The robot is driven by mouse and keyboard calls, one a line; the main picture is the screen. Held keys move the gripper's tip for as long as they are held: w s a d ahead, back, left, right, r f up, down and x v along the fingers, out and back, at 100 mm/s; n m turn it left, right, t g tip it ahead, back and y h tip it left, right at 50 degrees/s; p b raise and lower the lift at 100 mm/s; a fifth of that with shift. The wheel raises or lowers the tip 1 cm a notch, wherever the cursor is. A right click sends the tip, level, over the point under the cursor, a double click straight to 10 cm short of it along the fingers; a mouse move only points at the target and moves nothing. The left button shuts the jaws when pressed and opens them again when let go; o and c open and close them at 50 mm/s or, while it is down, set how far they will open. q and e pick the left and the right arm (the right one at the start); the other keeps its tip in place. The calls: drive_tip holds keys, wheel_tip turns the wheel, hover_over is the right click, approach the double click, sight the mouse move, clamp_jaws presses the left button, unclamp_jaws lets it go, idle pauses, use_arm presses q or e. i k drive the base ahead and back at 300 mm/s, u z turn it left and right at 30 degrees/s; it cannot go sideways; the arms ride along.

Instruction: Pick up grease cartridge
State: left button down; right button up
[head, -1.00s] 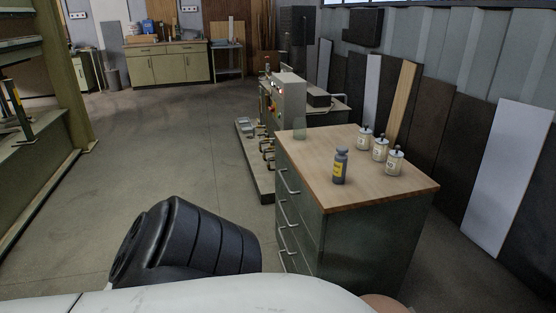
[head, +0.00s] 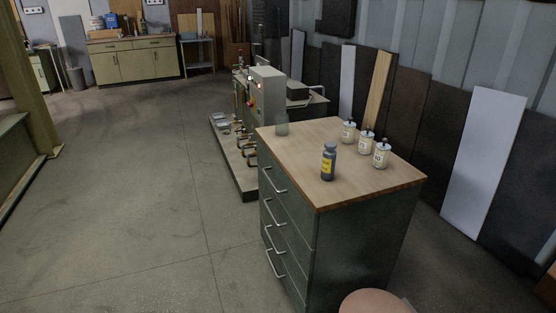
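A dark grey bottle-shaped cartridge with a yellow label (head: 328,162), which looks like the grease cartridge, stands upright on the wooden top of a green drawer cabinet (head: 390,187). It is near the middle of the cabinet's front edge, with nothing touching it. Neither of my grippers shows in the head view.
Several white labelled jars with dark knobs (head: 381,155) stand at the cabinet's right back edge. A machine with a grey control box (head: 267,93) is behind. Boards (head: 483,160) lean on the right wall. Floor (head: 130,200) at left is clear.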

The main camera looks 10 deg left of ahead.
sight(329, 154)
drive_tip(key=k, duration=0.5)
drive_tip(key=u, duration=0.9)
drive_tip(key=i, duration=1.4)
drive_tip(key=z, duration=0.3)
